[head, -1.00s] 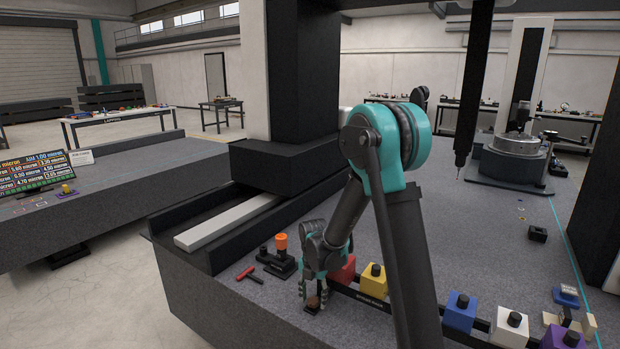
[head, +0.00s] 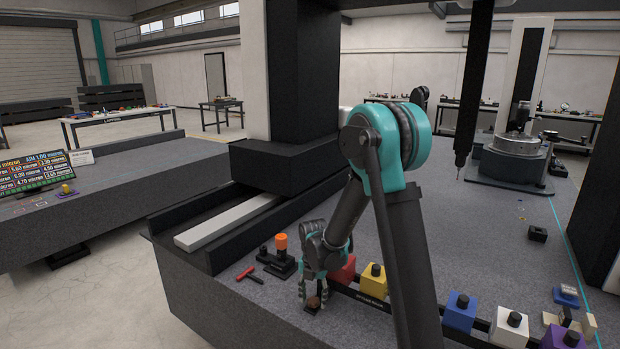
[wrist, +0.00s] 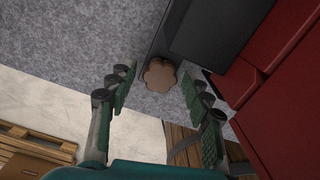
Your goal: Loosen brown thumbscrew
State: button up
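The brown thumbscrew (wrist: 160,74) shows in the wrist view as a lobed knob, on or against a dark bar on the granite. It also shows in the head view (head: 313,303) near the front edge of the bed. My gripper (wrist: 160,88) is open, with its green-padded fingers apart on either side of the thumbscrew. I see a gap between each finger and the knob. In the head view my gripper (head: 313,290) points down just above it.
A red block (head: 343,270) stands close to the right of my gripper. Yellow (head: 374,281), blue (head: 460,311) and white (head: 509,326) blocks follow along the dark rail. A red-handled tool (head: 249,273) and an orange-topped fixture (head: 281,258) are at left.

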aim_at(313, 300)
jog(key=shift+r, duration=0.1)
jog(key=shift+r, duration=2.9)
jog(key=shift+r, duration=0.1)
